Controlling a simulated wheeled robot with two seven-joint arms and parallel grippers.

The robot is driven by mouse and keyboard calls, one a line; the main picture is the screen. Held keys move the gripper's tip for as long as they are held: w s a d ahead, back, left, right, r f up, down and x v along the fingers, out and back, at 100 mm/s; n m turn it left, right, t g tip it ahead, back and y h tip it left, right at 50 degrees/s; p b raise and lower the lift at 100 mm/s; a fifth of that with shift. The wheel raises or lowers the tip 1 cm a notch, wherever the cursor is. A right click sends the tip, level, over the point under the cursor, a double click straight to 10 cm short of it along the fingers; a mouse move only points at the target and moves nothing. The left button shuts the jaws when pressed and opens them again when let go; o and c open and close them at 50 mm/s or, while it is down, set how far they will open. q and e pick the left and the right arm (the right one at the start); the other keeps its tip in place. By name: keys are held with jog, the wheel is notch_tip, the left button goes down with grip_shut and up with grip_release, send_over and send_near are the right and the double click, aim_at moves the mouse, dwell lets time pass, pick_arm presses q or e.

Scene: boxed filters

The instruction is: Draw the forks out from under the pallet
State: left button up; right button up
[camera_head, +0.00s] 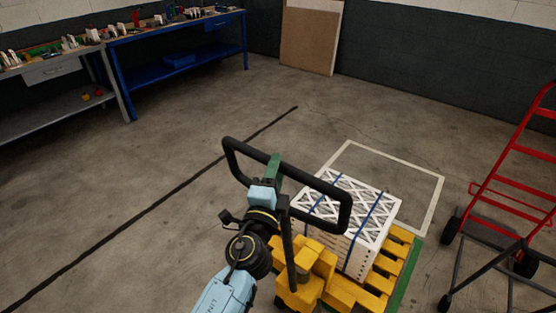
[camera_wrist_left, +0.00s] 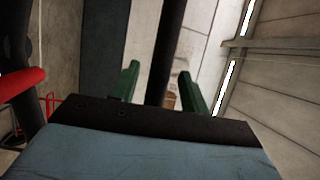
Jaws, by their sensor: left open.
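A yellow pallet truck (camera_head: 300,291) with a black loop handle (camera_head: 232,160) stands in the lower middle of the head view. My left gripper (camera_head: 274,168) is at the handle's upper bar, its green fingers open. In the left wrist view the gripper (camera_wrist_left: 158,84) has a finger on each side of a dark bar (camera_wrist_left: 171,45); contact cannot be told. The yellow slatted pallet (camera_head: 401,235) carries white boxed filters (camera_head: 362,203) with blue straps. The forks are hidden under the pallet and load. My right gripper is not in view.
A white floor outline (camera_head: 435,195) lies behind and beside the load, with a green strip (camera_head: 408,275) at the pallet's right. The floor left of the truck is clear.

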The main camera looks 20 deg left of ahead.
pick_arm(q)
jog(key=shift+w+r, duration=0.1)
jog(key=shift+w, duration=0.95)
grip_shut()
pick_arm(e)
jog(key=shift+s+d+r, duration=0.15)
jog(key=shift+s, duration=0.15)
